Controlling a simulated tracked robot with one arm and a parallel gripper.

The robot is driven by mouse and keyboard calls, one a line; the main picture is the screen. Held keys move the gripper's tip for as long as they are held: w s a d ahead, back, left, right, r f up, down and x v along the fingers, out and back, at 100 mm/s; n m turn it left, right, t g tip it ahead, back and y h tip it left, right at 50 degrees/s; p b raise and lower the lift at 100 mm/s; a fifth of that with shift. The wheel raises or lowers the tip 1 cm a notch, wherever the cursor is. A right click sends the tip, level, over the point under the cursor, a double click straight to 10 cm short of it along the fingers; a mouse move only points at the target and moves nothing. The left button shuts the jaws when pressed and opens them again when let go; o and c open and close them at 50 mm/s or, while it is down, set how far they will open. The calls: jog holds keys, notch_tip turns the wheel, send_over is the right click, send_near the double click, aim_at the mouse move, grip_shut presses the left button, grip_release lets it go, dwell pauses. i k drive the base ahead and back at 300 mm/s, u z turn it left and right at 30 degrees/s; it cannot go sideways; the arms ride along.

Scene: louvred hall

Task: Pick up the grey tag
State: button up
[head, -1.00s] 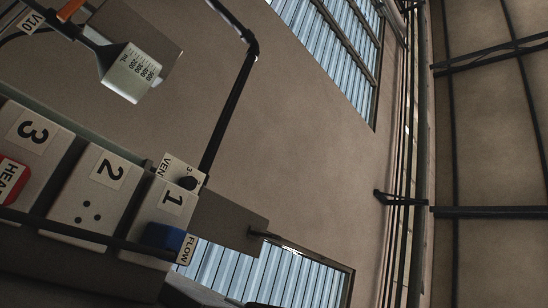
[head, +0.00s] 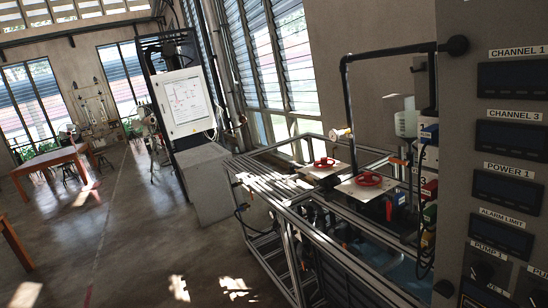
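I cannot make out a grey tag anywhere in the head view. My gripper does not show in the head view either.
An aluminium-framed rig (head: 293,228) with red handwheels (head: 369,179) stands at centre right. A labelled control panel (head: 508,150) fills the right edge. A grey plinth (head: 207,185) stands near a white board (head: 183,103). A wooden table (head: 47,160) is far left. Floor (head: 125,240) between is open.

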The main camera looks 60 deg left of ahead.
aim_at(242, 175)
jog(key=k, duration=0.85)
jog(key=u, duration=0.55)
jog(key=i, duration=0.85)
jog(key=u, duration=1.4)
jog(key=i, duration=2.5)
jog(key=z, duration=0.1)
